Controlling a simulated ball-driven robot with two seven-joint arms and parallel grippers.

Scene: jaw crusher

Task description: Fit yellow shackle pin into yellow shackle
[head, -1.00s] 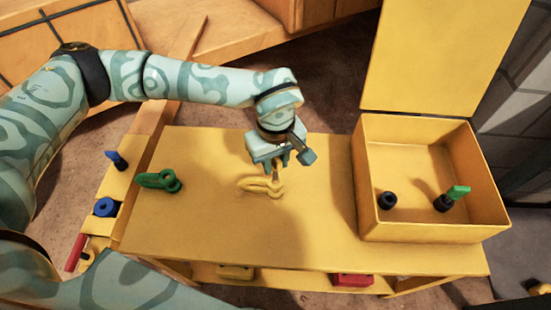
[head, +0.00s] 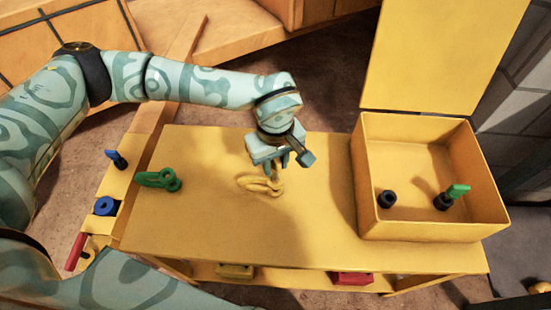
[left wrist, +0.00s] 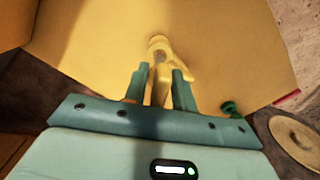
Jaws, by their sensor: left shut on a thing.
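The yellow shackle (head: 254,184) lies on the yellow table top, near the middle; in the left wrist view it shows just past my fingertips (left wrist: 183,72). My left gripper (head: 279,162) points down over the shackle's right end. It is shut on the yellow shackle pin (left wrist: 161,88), which stands between the fingers (left wrist: 160,82). The pin's lower end is at or right over the shackle's eye. I cannot tell whether it is inside the hole. My right gripper is not in view.
A green shackle (head: 152,180) lies on the left of the table. A blue pin (head: 116,160), a blue ring (head: 105,207) and a red piece (head: 75,252) sit along the left edge. An open yellow box (head: 432,230) stands at right, with black parts and a green-headed pin (head: 457,191).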

